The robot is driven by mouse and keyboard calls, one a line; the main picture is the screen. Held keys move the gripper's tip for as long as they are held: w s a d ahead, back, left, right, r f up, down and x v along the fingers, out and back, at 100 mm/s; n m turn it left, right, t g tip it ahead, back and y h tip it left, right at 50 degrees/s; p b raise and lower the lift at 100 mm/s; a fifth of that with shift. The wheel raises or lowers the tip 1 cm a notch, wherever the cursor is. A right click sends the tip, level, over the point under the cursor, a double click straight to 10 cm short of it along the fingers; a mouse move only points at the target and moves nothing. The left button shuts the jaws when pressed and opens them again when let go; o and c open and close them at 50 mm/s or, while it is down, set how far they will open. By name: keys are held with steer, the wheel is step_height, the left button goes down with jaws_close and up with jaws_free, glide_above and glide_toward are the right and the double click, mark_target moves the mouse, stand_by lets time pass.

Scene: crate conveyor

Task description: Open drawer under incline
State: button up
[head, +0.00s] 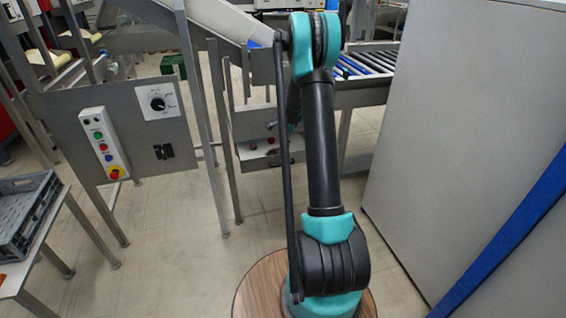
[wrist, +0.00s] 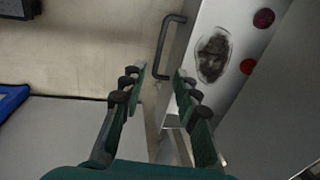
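The grey drawer unit under the incline (head: 262,158) stands beyond my arm in the head view, partly hidden by the arm. A dark bar handle (wrist: 161,48) sticks out from the panel's left side. My gripper (wrist: 160,76) is open and empty, with its two fingers apart. The handle lies just beyond the fingertips, near the gap between them, and appears not touched. In the head view the gripper is mostly hidden by my arm.
A control panel (head: 118,130) on a metal frame stands left of the drawer. A large grey cabinet (head: 465,130) fills the right side. A roller conveyor (head: 368,64) runs behind my arm. A grey crate (head: 22,215) sits on a stand at the left. The floor between is clear.

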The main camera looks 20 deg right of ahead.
mark_target(283, 165)
steer(key=f, duration=0.3)
steer(key=w+f, duration=0.1)
steer(key=f, duration=0.3)
steer(key=w+f, duration=0.1)
steer(key=f, duration=0.2)
steer(key=shift+f, duration=0.35)
jaws_close()
